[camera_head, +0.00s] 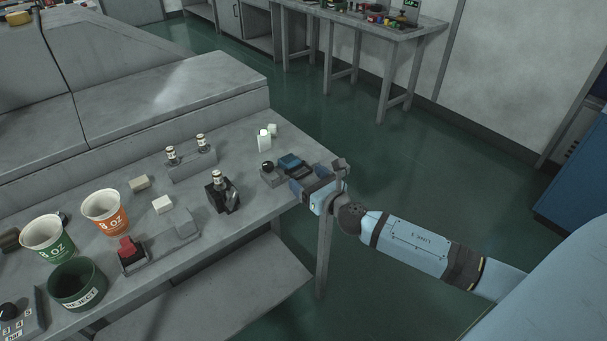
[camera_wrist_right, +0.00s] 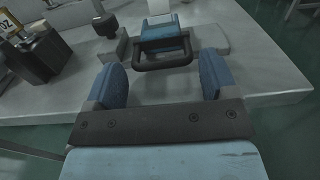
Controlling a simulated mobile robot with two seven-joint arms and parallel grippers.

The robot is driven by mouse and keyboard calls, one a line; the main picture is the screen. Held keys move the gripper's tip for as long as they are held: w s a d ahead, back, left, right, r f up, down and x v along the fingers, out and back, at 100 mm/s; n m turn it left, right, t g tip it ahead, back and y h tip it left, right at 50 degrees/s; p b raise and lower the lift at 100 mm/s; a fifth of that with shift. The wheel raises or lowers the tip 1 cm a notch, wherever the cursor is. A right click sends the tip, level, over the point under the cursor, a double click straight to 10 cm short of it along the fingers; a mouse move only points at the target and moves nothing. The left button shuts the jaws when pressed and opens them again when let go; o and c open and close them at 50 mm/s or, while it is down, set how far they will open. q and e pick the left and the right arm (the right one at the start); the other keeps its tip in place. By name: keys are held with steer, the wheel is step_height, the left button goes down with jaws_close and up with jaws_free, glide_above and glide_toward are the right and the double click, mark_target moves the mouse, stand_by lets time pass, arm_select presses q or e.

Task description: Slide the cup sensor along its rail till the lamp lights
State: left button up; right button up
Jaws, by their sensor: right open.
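The cup sensor (camera_head: 289,161) looks like a blue block with a black loop handle, on a short grey rail at the right end of the table. It also shows in the right wrist view (camera_wrist_right: 160,32), with the handle toward me. A dark dome (camera_head: 267,166), which may be the lamp, stands at the rail's left end and looks unlit; it also shows in the right wrist view (camera_wrist_right: 105,23). My right gripper (camera_head: 302,178) is open. Its blue fingers (camera_wrist_right: 162,64) stand either side of the handle, with gaps showing. My left gripper is not in view.
A black block with a small bottle (camera_head: 222,192) stands left of the sensor. A white block (camera_head: 264,140) stands behind it. Orange (camera_head: 105,213) and green (camera_head: 48,240) cups and a reject bin (camera_head: 77,285) are farther left. The table's edge lies close under my right gripper.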

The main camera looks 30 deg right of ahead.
steer(key=shift+w+a, duration=0.1)
steer(key=shift+w, duration=0.95)
steer(key=c, duration=1)
steer(key=o, duration=1)
steer(key=shift+a, duration=0.1)
steer(key=s+d+b, duration=0.1)
steer(key=s, duration=1.3)
